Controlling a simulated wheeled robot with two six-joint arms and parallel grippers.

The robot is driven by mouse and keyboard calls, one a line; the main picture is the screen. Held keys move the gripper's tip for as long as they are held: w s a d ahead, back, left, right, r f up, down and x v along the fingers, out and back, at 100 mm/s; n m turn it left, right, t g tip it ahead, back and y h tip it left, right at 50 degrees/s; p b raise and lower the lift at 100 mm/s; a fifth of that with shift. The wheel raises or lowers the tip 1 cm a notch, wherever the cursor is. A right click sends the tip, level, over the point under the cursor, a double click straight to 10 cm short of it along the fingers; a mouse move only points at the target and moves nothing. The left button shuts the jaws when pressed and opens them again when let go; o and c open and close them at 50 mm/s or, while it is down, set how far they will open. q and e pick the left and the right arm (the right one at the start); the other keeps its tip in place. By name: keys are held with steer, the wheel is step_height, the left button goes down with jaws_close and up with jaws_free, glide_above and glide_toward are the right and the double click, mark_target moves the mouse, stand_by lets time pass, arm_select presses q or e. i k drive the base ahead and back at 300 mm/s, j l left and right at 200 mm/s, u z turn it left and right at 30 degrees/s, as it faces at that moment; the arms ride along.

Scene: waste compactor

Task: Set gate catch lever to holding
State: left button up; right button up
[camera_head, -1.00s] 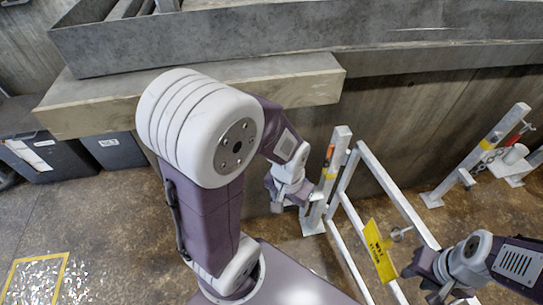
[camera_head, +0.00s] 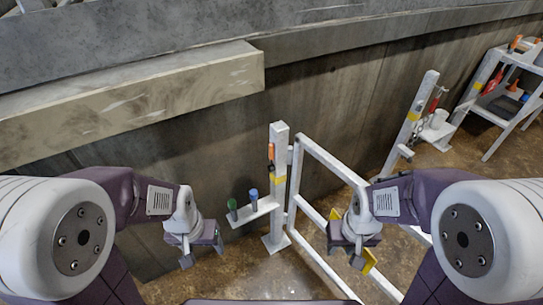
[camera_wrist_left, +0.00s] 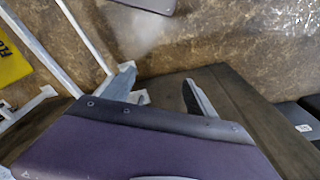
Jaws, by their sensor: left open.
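A white gate post (camera_head: 280,180) stands at the middle of the head view, with a yellow band. A small orange-red lever (camera_head: 271,152) is on its left side near the top; its exact setting is too small to tell. The white tubular gate (camera_head: 333,160) extends right from this post. My left gripper (camera_head: 203,252) is open and empty, left of the post, lower in the picture and apart from the lever. Its spread fingers show in the left wrist view (camera_wrist_left: 158,96). My right gripper (camera_head: 355,258) is in front of the gate; its finger gap is unclear.
A small white shelf (camera_head: 252,211) with a green and a blue handle juts left from the post. Another post (camera_head: 409,122) and a white stand (camera_head: 502,90) are at the right. A concrete wall (camera_head: 210,150) runs behind. A yellow sign (camera_wrist_left: 12,55) hangs at the gate.

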mark_target(272, 157)
steer(key=i+j+u, duration=0.1)
steer(key=j, duration=0.3)
steer(key=i+j, duration=0.2)
steer(key=j, duration=0.2)
steer(key=i+j+u, duration=0.15)
steer(key=j, duration=0.25)
